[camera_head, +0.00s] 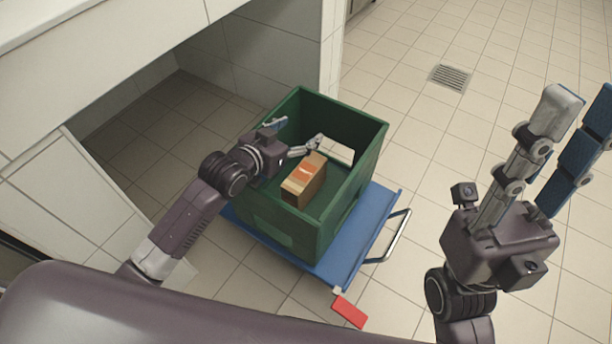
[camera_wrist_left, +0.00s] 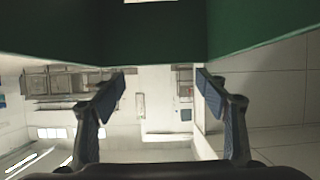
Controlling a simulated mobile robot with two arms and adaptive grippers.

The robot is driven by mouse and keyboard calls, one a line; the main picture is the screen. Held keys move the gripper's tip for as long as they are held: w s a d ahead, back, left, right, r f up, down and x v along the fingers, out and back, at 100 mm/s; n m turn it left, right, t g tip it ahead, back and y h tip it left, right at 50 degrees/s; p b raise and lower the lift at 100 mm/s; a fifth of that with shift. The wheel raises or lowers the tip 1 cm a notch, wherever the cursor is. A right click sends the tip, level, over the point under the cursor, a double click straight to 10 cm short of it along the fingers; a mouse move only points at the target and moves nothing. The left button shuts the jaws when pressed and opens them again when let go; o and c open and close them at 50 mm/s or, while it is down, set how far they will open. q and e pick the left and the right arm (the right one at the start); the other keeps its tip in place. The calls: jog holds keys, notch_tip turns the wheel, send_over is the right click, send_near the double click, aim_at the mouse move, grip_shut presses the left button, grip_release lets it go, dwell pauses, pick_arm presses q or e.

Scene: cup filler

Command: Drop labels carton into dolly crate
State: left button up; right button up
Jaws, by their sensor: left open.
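The labels carton (camera_head: 303,181), a small brown box with an orange label, lies inside the green crate (camera_head: 345,205), near its middle. The crate stands on the blue dolly (camera_head: 352,253). My left gripper (camera_head: 296,134) is open and empty above the crate, its fingers apart on the far side of the carton and not touching it. In the left wrist view the open fingers (camera_wrist_left: 160,90) have nothing between them, and the crate's green wall (camera_wrist_left: 150,35) fills the top. My right gripper (camera_head: 578,122) is raised at the right, open and empty, away from the crate.
The dolly has a metal handle (camera_head: 393,236) on its right. A red piece (camera_head: 349,312) shows by its near corner. A white counter (camera_head: 90,55) overhangs at the left. Tiled floor (camera_head: 440,140) with a drain (camera_head: 451,77) is free to the right.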

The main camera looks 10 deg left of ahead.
pick_arm(q)
jog(key=v, duration=1.1)
